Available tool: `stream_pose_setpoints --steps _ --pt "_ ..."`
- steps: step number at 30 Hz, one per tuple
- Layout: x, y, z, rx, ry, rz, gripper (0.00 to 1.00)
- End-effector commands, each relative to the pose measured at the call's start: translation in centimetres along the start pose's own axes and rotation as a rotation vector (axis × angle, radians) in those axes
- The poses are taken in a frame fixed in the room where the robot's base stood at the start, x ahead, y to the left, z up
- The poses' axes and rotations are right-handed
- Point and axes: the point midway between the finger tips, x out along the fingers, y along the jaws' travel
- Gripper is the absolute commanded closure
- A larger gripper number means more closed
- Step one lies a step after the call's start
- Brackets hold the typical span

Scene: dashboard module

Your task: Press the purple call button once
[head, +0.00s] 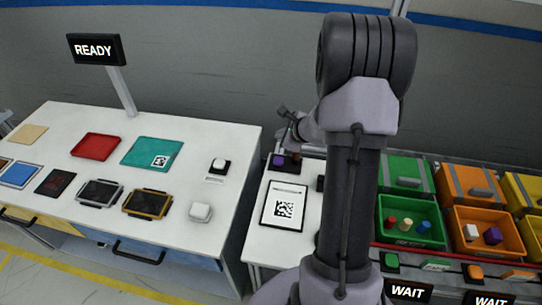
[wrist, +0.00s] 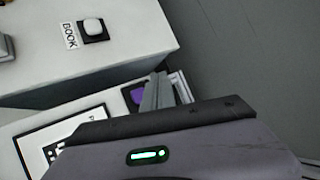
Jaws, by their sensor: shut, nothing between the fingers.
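The purple call button (head: 278,160) sits in a dark housing at the back of the small white table, beside a dark reddish part. In the wrist view the purple button (wrist: 134,95) shows just left of my fingers, partly hidden by them. My gripper (head: 287,117) is shut and empty. In the head view it appears just above the button. In the wrist view my gripper (wrist: 158,88) has its fingers together beside the button. I cannot tell whether the fingers touch it.
A framed code card (head: 284,205) lies on the small table. A larger white table (head: 130,195) at left holds a white button (head: 220,165), trays and panels. Green (head: 408,222) and orange (head: 490,235) bins stand at right. A READY sign (head: 95,50) stands at back left.

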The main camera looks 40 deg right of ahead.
Motion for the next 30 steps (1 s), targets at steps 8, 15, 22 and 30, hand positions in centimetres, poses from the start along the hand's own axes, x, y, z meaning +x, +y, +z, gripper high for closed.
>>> stream_pose_setpoints --steps 8,15,22,30 --pt "0.3 0.2 -0.1 -0.001 -0.001 0.001 1.0" --pt "2.1 1.6 -1.4 -0.001 -0.001 0.002 1.0" --pt "4.5 3.4 -3.2 -0.001 -0.001 0.002 1.0" --pt "6.3 4.6 -4.5 -0.002 -0.002 0.0 1.0"
